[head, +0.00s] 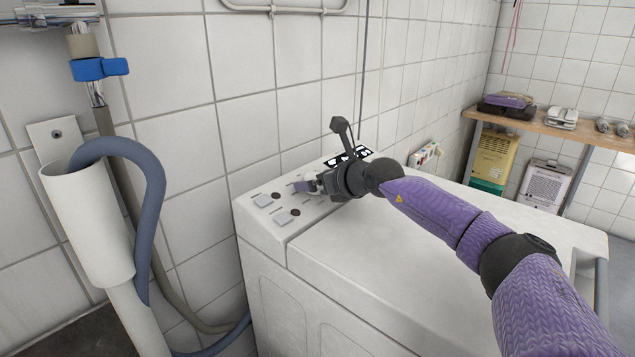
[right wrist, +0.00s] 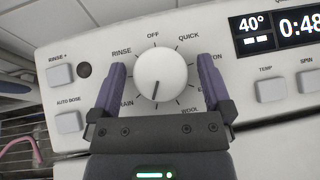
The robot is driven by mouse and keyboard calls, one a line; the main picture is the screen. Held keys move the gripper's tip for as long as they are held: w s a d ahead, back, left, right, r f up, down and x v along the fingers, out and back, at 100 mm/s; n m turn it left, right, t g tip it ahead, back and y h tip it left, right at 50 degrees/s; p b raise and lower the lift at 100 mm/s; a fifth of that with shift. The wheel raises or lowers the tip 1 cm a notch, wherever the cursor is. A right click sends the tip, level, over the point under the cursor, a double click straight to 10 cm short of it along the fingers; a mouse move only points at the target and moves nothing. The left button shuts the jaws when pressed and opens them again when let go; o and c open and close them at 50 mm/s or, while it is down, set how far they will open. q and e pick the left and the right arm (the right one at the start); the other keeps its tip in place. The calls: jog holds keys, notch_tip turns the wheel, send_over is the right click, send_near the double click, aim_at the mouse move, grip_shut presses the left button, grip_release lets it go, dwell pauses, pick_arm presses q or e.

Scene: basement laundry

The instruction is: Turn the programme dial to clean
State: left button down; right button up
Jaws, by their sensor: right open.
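The programme dial (right wrist: 161,72) is a round white knob on the washing machine's panel, centred in the right wrist view. Its dark pointer line points down and slightly left. Printed labels around it read OFF at the top, RINSE at upper left and QUICK at upper right. The lower labels are partly covered by my gripper, and I see no "clean" label. My right gripper (right wrist: 162,74) is open, with one purple finger on each side of the dial and a small gap at both sides. In the head view, the right gripper (head: 308,184) is over the panel. My left gripper is out of view.
The white machine (head: 350,285) stands against a tiled wall. Square buttons (right wrist: 61,74) lie left of the dial, and a lit display (right wrist: 252,34) lies right. A grey drain hose (head: 156,190) hooks into a white pipe (head: 85,215) at left. A wooden shelf (head: 560,130) is far right.

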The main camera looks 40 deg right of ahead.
jog(key=c, duration=1.2)
jog(key=shift+o, duration=0.2)
jog(key=shift+d+f+n+b, duration=0.1)
jog(key=shift+f+n+b, duration=0.15)
jog(key=shift+b, duration=0.3)
jog(key=shift+r+n+y+b, duration=0.15)
jog(key=shift+n+y+b, duration=0.25)
jog(key=shift+y, duration=0.2)
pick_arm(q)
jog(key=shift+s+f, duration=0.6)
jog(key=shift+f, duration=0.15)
pick_arm(e)
jog(key=shift+r, duration=0.1)
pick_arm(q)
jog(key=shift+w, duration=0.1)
pick_arm(e)
jog(key=o, duration=1.2)
jog(key=shift+c, duration=0.2)
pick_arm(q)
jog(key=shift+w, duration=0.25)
